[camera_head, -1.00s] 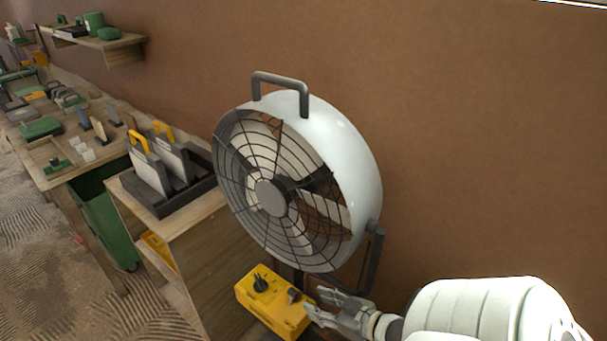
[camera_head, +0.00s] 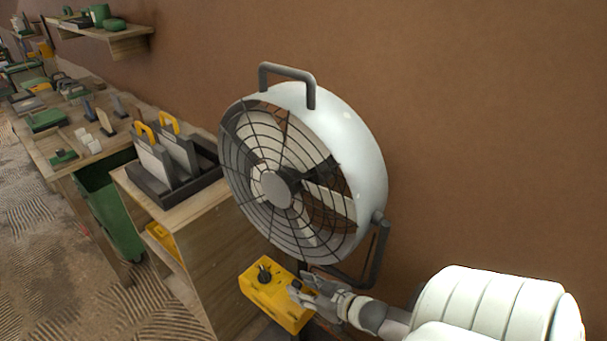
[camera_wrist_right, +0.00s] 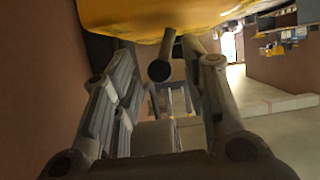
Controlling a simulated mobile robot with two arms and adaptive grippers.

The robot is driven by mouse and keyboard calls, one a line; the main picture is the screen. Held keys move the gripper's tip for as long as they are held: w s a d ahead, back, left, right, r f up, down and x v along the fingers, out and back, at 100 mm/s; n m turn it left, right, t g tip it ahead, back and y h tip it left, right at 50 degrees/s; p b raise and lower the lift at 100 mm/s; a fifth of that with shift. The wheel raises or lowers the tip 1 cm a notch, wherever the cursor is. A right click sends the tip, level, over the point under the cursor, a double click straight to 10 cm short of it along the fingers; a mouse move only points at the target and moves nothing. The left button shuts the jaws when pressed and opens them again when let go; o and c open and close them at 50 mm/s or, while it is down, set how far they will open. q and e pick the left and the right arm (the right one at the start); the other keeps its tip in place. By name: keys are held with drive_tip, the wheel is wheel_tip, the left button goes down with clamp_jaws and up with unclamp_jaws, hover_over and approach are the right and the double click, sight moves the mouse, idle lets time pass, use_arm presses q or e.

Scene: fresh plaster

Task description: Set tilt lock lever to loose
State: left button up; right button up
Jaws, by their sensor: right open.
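A white drum fan (camera_head: 345,150) with a dark wire grille stands by the wall, tilted on a dark bracket. Below it is a yellow control box (camera_head: 262,297) with a black knob (camera_head: 264,273) on top. My right gripper (camera_head: 303,285) is at the box's right end, open, and covers part of that end. In the right wrist view the yellow box (camera_wrist_right: 150,15) fills the top, and a short dark round lever (camera_wrist_right: 160,68) sticks out between the open fingers (camera_wrist_right: 163,75). I cannot tell whether the fingers touch it, nor its setting. My left gripper is out of view.
A wooden cabinet (camera_head: 215,258) stands left of the fan, with a dark tray (camera_head: 150,187) of yellow-handled tools on it. A workbench (camera_head: 50,150) with several small items and a green bin (camera_head: 110,205) are further left. The brown wall is close behind.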

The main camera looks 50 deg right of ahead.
sight(292, 310)
drive_tip(key=shift+c, duration=0.3)
clamp_jaws()
drive_tip(key=shift+a+r+n+h+p, duration=0.25)
drive_tip(key=shift+a+n+h+p, duration=0.2)
drive_tip(key=shift+p, duration=0.5)
drive_tip(key=shift+s+a+n+h+p, duration=0.1)
drive_tip(key=shift+a+n+h+p, duration=0.3)
drive_tip(key=shift+n+p, duration=0.15)
drive_tip(key=shift+a+n+h, duration=0.2)
drive_tip(key=shift+n+h, duration=0.05)
drive_tip(key=shift+n, duration=0.05)
drive_tip(key=shift+a+f+n+t+h, duration=0.3)
drive_tip(key=shift+a+n+h, duration=0.3)
drive_tip(key=shift+n, duration=0.3)
drive_tip(key=shift+s+a+f+n+t+h+b, duration=0.1)
drive_tip(key=shift+a+n+t+h+b, duration=0.15)
drive_tip(key=shift+a+n+b, duration=0.3)
drive_tip(key=shift+s+a+f+n+t+h+b, duration=0.15)
drive_tip(key=shift+a+n+h+b, duration=0.2)
drive_tip(key=shift+n, duration=0.4)
drive_tip(key=shift+w+d+r, duration=0.1)
